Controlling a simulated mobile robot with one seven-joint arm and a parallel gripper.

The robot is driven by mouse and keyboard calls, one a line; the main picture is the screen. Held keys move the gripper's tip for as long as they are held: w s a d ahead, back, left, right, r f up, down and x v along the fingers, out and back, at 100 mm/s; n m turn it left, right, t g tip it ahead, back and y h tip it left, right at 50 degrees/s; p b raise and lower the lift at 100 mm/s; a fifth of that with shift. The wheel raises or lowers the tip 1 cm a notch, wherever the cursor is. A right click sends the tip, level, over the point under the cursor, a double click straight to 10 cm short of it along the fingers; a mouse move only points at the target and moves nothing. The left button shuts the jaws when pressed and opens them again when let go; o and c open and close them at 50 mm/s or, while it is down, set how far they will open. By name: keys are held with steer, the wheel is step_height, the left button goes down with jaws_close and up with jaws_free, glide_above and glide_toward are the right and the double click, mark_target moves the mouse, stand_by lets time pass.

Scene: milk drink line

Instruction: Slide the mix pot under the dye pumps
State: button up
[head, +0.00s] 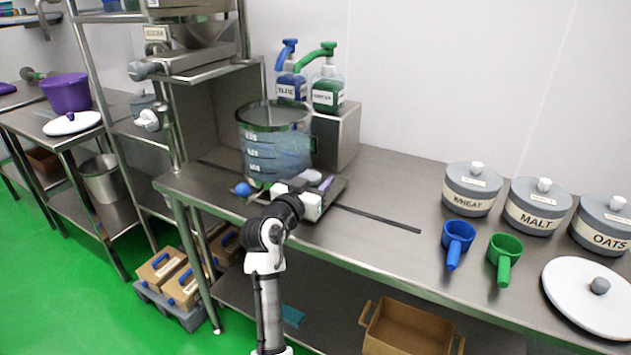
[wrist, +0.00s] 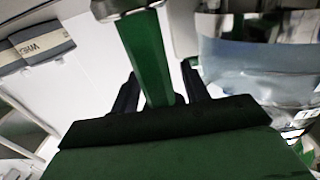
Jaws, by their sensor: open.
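The mix pot (head: 275,150) is a large clear, bluish vessel with white level marks. It stands upright near the left end of the steel bench, in front of the dye pumps. The blue dye pump (head: 290,88) and green dye pump (head: 328,95) stand on a steel block behind it, to the right, spouts high. My gripper (head: 310,200) is low at the pot's front right, open. The wrist view shows its fingers (wrist: 160,92) apart, with an unidentified green bar between them. The pot also shows at right there (wrist: 258,70). Contact with the pot or its base is unclear.
A dark rail strip (head: 380,217) runs along the bench. A blue knob (head: 243,190) sits at the pot's front left. Blue scoop (head: 457,240), green scoop (head: 504,255) and the wheat canister (head: 472,190) stand to the right. The bench between rail and scoops is clear.

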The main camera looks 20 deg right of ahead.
steer(key=shift+a, duration=0.1)
steer(key=b+v, duration=0.3)
steer(key=v, duration=1)
steer(key=shift+s+a, duration=0.2)
steer(key=shift+s, duration=0.1)
